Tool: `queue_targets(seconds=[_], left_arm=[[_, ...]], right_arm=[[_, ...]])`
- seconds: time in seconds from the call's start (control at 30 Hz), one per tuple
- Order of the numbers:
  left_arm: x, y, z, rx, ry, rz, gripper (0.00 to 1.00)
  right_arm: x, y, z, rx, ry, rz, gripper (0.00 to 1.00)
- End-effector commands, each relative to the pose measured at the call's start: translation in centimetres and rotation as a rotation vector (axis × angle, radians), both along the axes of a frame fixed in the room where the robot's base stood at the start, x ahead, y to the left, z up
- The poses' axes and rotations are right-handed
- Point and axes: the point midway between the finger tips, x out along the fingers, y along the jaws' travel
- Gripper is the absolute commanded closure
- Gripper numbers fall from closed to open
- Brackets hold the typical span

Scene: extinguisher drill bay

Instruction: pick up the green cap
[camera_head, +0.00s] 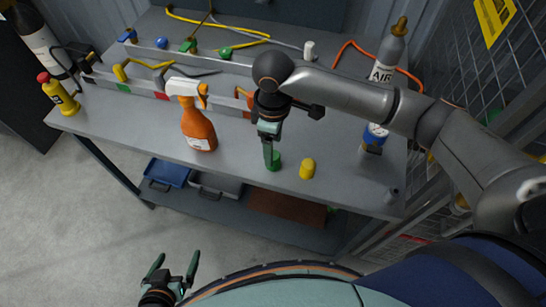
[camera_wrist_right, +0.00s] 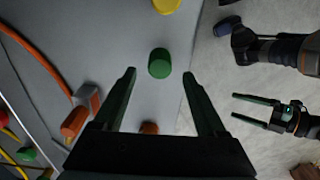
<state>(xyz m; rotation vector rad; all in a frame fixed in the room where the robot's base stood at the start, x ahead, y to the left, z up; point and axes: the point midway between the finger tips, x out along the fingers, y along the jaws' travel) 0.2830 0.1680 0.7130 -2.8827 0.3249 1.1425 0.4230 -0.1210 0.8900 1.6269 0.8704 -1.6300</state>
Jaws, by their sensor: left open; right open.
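The green cap (camera_head: 274,162) stands near the front edge of the grey workbench (camera_head: 240,168). In the right wrist view the green cap (camera_wrist_right: 159,63) lies between and slightly beyond the fingertips. My right gripper (camera_head: 269,157) reaches down to it from above and is open, with a finger on each side in the wrist view (camera_wrist_right: 159,74). No contact shows, and the fingers partly hide the cap in the head view. My left gripper (camera_head: 177,256) is open and empty over the floor in front of the bench.
A yellow cap (camera_head: 307,169) stands close to the right of the green cap. An orange spray bottle (camera_head: 198,130) stands to the left. A grey divided rack (camera_head: 140,86) runs behind them. An air bottle (camera_head: 388,55) stands at the back right. A small yellow extinguisher (camera_head: 59,95) is far left.

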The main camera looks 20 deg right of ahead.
Motion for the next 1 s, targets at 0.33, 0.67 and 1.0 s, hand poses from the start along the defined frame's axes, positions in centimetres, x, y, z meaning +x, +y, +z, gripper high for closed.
queue_targets(seconds=[0.33, 0.67, 1.0], left_arm=[[0.3, 0.0, -0.1, 0.000, -0.006, 0.000, 0.00], [0.4, 0.0, -0.1, -0.001, -0.008, 0.000, 0.00], [0.4, 0.0, 0.0, 0.000, -0.009, -0.001, 0.00]], right_arm=[[-0.1, -0.1, -4.3, 0.000, 0.001, 0.000, 0.26], [-0.1, -0.1, -5.5, 0.000, -0.001, 0.001, 0.26], [-0.1, -0.1, -5.4, 0.000, -0.001, 0.001, 0.60]])
